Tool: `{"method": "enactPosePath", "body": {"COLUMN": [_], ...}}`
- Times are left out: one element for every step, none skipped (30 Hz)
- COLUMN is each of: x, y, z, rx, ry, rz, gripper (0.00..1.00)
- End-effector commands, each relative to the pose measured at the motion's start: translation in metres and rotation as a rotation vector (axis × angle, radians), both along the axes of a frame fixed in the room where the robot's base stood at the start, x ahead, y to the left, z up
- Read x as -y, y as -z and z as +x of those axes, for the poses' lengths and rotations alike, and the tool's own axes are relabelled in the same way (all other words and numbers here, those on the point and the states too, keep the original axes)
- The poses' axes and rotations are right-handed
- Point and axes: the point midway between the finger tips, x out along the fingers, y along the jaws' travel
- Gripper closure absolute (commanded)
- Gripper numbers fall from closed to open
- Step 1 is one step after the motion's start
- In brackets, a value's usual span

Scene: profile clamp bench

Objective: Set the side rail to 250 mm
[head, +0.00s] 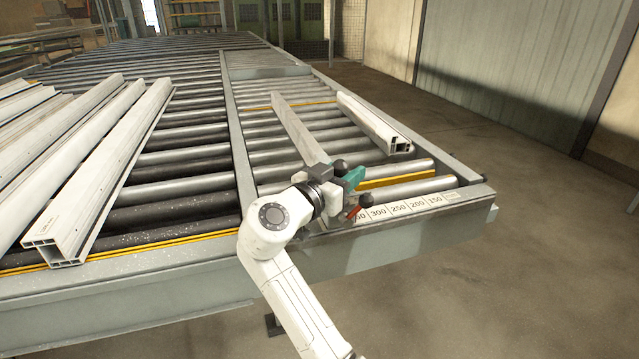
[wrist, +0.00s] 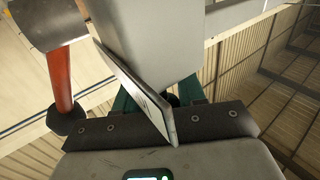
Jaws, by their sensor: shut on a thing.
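The side rail (head: 292,125) is a long grey bar running lengthwise over the right-hand rollers. Its near end is at the left part of the number scale (head: 399,208), left of the 300 mark; the exact reading is hidden by my arm. My gripper (head: 352,178) has teal fingers and is shut at the rail's near end. In the wrist view a grey block (wrist: 165,45) stands beyond the fingers, with a tilted plate beside it; the exact grip is partly hidden. A red clamp lever (head: 357,210) with a black knob is beside my gripper, also at left in the wrist view (wrist: 60,80).
A white profile (head: 372,125) lies on the rollers to the right of the rail. Several long white profiles (head: 100,165) lie on the left rollers. Yellow strips cross the rollers. Some bare rollers (head: 325,135) show between the rail and the right profile.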

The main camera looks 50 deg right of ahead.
Motion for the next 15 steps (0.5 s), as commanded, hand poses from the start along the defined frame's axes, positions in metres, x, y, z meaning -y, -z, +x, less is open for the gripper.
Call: {"method": "enactPosePath", "body": {"x": [0.016, 0.023, 0.033, 0.04, 0.046, 0.053, 0.058, 0.062, 0.067, 0.069, 0.071, 0.073, 0.074, 0.074, 0.075], "y": [0.004, 0.004, 0.004, 0.003, 0.003, 0.002, 0.002, 0.002, 0.001, 0.001, 0.0, 0.0, 0.0, -0.001, -0.001], "z": [-0.012, -0.017, -0.023, -0.028, -0.032, -0.037, -0.04, -0.043, -0.046, -0.048, -0.049, -0.05, -0.051, -0.051, -0.051], "rx": [0.006, 0.006, 0.005, 0.006, 0.004, 0.005, 0.004, 0.003, 0.004, 0.004, 0.003, 0.003, 0.002, 0.002, 0.002], "ry": [0.009, 0.01, 0.01, 0.009, 0.009, 0.007, 0.007, 0.008, 0.006, 0.005, 0.005, 0.004, 0.004, 0.003, 0.003], "rz": [0.001, 0.001, 0.001, 0.001, 0.001, 0.0, 0.001, 0.001, -0.001, -0.001, -0.001, -0.001, -0.001, -0.001, -0.001], "gripper": [1.0, 1.0, 1.0, 1.0, 1.0, 1.0, 1.0, 1.0, 1.0, 1.0, 1.0, 1.0, 1.0, 1.0, 1.0]}}
